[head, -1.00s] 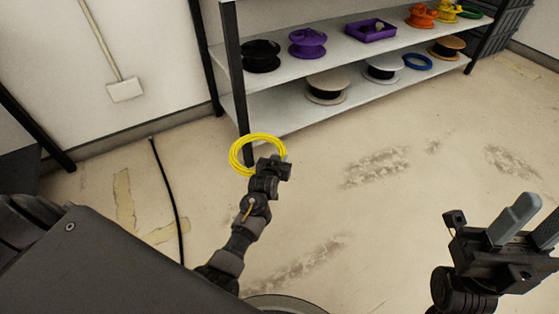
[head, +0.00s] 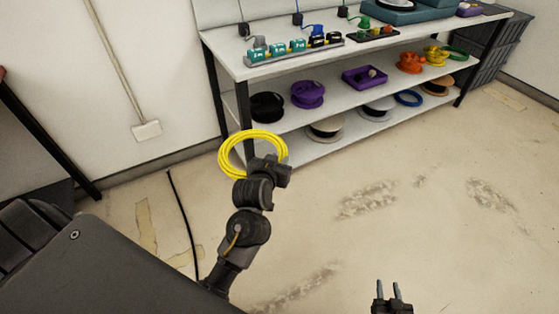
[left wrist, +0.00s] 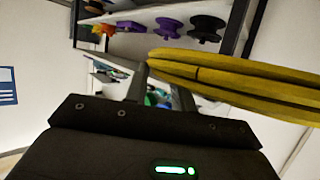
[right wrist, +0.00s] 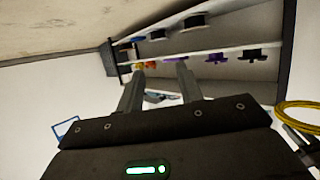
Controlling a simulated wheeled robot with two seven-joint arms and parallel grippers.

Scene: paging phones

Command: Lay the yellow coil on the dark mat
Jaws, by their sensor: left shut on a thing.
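The yellow coil (head: 233,143) hangs in the air in front of the shelf unit in the head view. My left gripper (head: 280,167) is shut on its right side. In the left wrist view the coil (left wrist: 235,82) runs past the fingers to the right; the exact grip is partly hidden. The coil (right wrist: 300,104) also shows at the right edge of the right wrist view. My right gripper (head: 388,290) is open and empty, low in the head view, its fingers apart. I cannot make out a dark mat for certain; a small dark flat piece (head: 386,36) lies on the bench top.
The bench top (head: 232,56) holds a power strip (head: 295,50) with plugs and a teal device (head: 400,14). The shelves below hold several spools, a purple tray (head: 364,78) and a blue coil (head: 408,98). A black cable (head: 184,220) lies on the floor. The floor at right is clear.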

